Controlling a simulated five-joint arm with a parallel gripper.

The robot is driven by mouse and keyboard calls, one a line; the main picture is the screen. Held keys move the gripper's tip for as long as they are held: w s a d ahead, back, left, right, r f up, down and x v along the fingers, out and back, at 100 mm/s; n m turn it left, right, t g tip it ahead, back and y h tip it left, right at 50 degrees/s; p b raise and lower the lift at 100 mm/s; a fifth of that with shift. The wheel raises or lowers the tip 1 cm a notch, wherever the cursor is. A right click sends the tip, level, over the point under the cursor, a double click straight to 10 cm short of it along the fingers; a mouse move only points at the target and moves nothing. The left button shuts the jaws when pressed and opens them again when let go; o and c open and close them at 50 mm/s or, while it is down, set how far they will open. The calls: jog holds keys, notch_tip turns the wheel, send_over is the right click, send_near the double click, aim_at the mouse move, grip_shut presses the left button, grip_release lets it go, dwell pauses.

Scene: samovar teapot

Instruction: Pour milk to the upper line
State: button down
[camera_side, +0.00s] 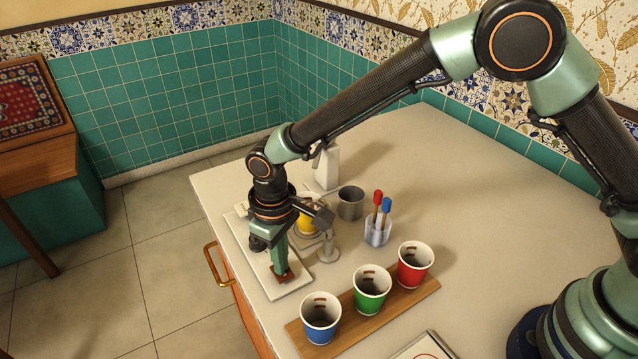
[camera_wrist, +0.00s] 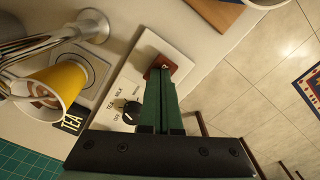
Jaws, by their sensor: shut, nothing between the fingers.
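My gripper (camera_side: 281,268) points down over the white panel (camera_side: 294,291) at the table's front edge. Its green fingers are shut and empty in the wrist view (camera_wrist: 158,82). Their tips are at a small red-brown piece (camera_wrist: 164,66) on the panel; I cannot tell whether they touch it. A black knob (camera_wrist: 132,112) sits on the panel beside the fingers, with labels including TEA and MILK. A yellow cup (camera_wrist: 67,78) with brown marks inside stands beside a metal spout (camera_wrist: 38,42); in the side view the cup (camera_side: 305,224) is partly hidden by my arm.
Blue (camera_side: 321,320), green (camera_side: 371,290) and red (camera_side: 415,265) cups stand on a wooden board (camera_side: 429,291). A clear holder (camera_side: 378,235) with red and blue sticks, a grey cup (camera_side: 350,205) and a white container (camera_side: 328,169) stand behind. The table's far right is clear.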

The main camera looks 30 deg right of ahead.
dwell(0.3)
jog(key=shift+r, duration=2.5)
jog(key=shift+d+r, duration=0.1)
jog(key=s+d+r+m+t, duration=0.2)
jog(key=d+r, duration=0.6)
jog(key=d, duration=0.3)
jog(key=s+d+r+m+t, duration=0.2)
jog(key=d+r, duration=0.6)
jog(key=d, duration=0.2)
jog(key=s+d+m+t, duration=0.1)
jog(key=s+d+m, duration=0.1)
jog(key=s+d, duration=0.4)
jog(key=shift+d+r+t, duration=0.3)
jog(key=shift+d+r, duration=0.15)
jog(key=shift+d, duration=0.35)
